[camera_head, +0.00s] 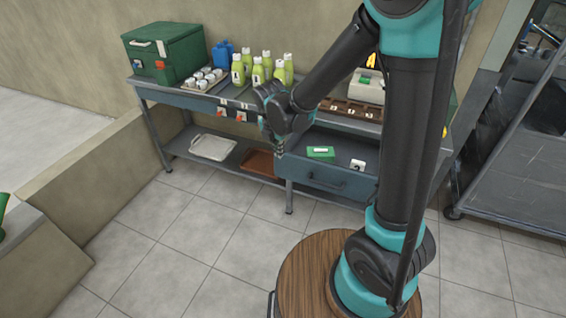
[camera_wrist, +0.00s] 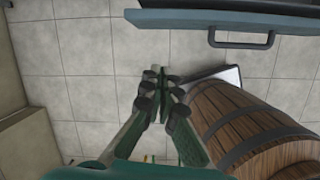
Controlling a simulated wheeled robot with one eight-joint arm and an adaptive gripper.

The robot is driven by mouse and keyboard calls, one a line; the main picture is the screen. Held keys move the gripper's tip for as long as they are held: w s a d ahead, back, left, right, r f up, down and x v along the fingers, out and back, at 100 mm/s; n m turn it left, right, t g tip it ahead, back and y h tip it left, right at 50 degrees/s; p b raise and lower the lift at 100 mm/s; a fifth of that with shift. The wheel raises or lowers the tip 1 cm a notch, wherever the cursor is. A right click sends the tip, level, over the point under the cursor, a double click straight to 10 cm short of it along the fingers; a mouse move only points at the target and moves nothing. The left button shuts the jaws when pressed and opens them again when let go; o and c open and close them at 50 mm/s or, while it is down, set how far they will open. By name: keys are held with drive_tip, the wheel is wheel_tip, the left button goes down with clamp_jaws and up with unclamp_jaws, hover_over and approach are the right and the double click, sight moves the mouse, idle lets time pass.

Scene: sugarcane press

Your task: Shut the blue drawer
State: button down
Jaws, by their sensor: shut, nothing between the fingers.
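The blue drawer (camera_head: 300,170) stands pulled out from under the right part of the table, with a dark bar handle on its front. A green box (camera_head: 320,152) and a white numbered tag (camera_head: 357,165) show in its open top. My gripper (camera_head: 280,148) is near the drawer's left end; its fingertips are small and partly hidden by the wrist in the head view. In the wrist view my gripper (camera_wrist: 163,82) is shut and empty over the floor. The drawer front (camera_wrist: 200,19) and its handle (camera_wrist: 242,42) cross the top right there, apart from the fingertips.
The table (camera_head: 190,100) carries a green case (camera_head: 165,52), several bottles (camera_head: 266,66) and a scale-like device (camera_head: 368,86). Trays lie on its lower shelf. A wooden barrel (camera_wrist: 235,125) shows beside my gripper. A cart (camera_head: 510,150) stands right.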

sight(280, 161)
drive_tip(key=w+f, duration=0.1)
drive_tip(key=f, duration=0.2)
drive_tip(key=w+f+n, duration=0.1)
drive_tip(key=w+f, duration=0.1)
drive_tip(key=f, duration=0.2)
drive_tip(key=w+f+n, duration=0.1)
drive_tip(key=w+f, duration=0.1)
drive_tip(key=f, duration=0.1)
drive_tip(key=shift+a+f, duration=0.2)
drive_tip(key=shift+w+d, duration=0.2)
drive_tip(key=shift+w, duration=0.4)
drive_tip(key=shift+w, duration=0.1)
drive_tip(key=w+d, duration=0.4)
drive_tip(key=w, duration=0.6)
drive_tip(key=w+d, duration=0.3)
drive_tip(key=w, duration=0.8)
drive_tip(key=shift+w+d, duration=0.3)
drive_tip(key=shift+d, duration=0.1)
drive_tip(key=shift+w+r, duration=0.1)
